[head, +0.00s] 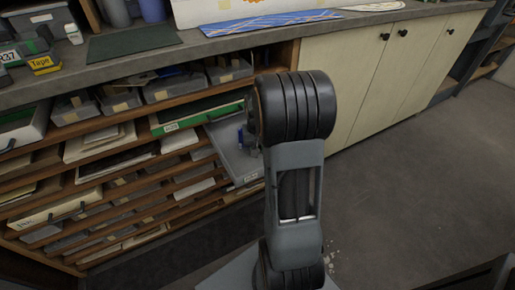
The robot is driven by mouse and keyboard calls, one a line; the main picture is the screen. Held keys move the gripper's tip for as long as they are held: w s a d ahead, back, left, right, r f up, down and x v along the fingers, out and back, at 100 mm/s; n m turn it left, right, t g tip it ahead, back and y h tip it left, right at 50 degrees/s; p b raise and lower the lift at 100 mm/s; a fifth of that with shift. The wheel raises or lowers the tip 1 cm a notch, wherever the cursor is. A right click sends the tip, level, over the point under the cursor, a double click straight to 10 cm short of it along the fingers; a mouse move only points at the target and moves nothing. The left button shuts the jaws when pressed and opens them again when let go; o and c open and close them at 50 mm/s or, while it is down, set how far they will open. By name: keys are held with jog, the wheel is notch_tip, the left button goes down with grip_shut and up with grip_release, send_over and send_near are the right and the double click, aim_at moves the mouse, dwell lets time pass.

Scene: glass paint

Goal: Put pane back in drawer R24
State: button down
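A shallow grey tray or drawer (228,153) sticks out from the shelf rack, left of my arm, with a small label on its front edge that is too small to read. My gripper (249,136) is at the far end of my arm, over the right part of this tray, mostly hidden by the arm. A small blue part shows beside it. Its fingers cannot be made out, so I cannot tell whether it is open or holds anything. I cannot pick out the pane for certain. A green sheet or drawer (200,113) with a label lies just above the grey tray.
The rack (120,185) holds many thin shelves with sheets. Small grey bins (170,88) line its top shelf. The worktop (140,62) above carries a dark green mat, a yellow tape box and a blue patterned strip. Closed cabinets (345,80) stand right; open floor (410,165) lies before them.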

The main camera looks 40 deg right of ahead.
jog(key=shift+f, duration=0.1)
jog(key=c, duration=0.9)
grip_release()
notch_tip(320, 180, up, 11)
jog(key=p, duration=0.3)
jog(key=s+a+r+n+t, duration=0.1)
jog(key=s+a+n, duration=0.2)
jog(key=a, duration=0.6)
jog(key=s+a+r+n+t, duration=0.1)
jog(key=s+a+n+t, duration=0.1)
jog(key=s+a, duration=0.6)
jog(key=shift+a+r+n+p, duration=0.2)
jog(key=shift+a+n+p, duration=0.15)
jog(key=shift+n, duration=0.15)
